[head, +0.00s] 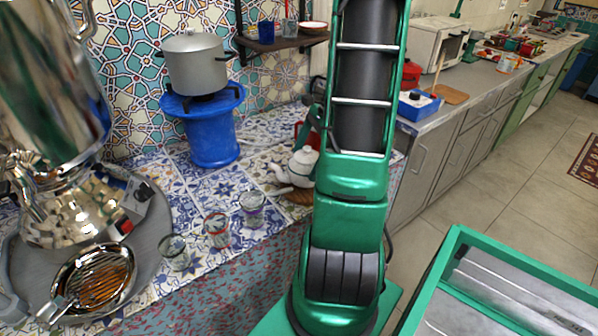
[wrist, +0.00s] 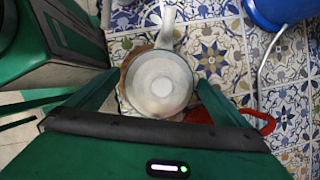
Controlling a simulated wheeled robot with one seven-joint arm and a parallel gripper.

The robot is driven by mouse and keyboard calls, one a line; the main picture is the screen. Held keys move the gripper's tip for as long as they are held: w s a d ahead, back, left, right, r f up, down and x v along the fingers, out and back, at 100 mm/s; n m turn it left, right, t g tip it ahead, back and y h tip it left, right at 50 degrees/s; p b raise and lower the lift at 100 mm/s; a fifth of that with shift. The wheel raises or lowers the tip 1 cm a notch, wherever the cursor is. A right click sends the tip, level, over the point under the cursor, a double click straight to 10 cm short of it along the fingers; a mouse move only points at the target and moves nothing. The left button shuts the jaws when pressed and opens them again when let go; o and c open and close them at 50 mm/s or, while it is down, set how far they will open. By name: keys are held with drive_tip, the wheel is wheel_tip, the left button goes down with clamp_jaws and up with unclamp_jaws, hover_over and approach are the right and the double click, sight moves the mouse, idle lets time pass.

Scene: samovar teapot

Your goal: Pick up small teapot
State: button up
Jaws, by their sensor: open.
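The small teapot (head: 302,165) is white and stands upright on a brown round mat (head: 298,196) on the tiled counter, partly hidden by my arm in the head view. Its spout points left there. In the wrist view the teapot (wrist: 158,85) is seen from above, with its round lid facing the camera and its spout toward the top. My gripper (wrist: 159,78) is open, with one green finger on each side of the teapot body. I cannot tell whether the fingers touch it. The far side of the teapot is hidden by the gripper body.
Several patterned glasses (head: 251,208) stand left of the teapot. A large samovar (head: 62,190) on a grey tray and a blue stand (head: 212,130) with a pot (head: 194,64) are farther left. A red object (wrist: 264,122) lies close by my right finger.

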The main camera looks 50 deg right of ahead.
drive_tip(key=shift+x, duration=1.75)
drive_tip(key=c, duration=1.2)
drive_tip(key=shift+r, duration=0.15)
drive_tip(key=shift+d+r, duration=0.1)
drive_tip(key=shift+r, duration=1.25)
drive_tip(key=shift+s+a+r, duration=0.1)
drive_tip(key=shift+a+r, duration=1.25)
drive_tip(key=shift+a, duration=0.6)
drive_tip(key=shift+s+a+r, duration=0.1)
drive_tip(key=shift+a+r, duration=1.25)
drive_tip(key=shift+a, duration=0.6)
drive_tip(key=shift+a+r, duration=1.3)
drive_tip(key=shift+a, duration=0.65)
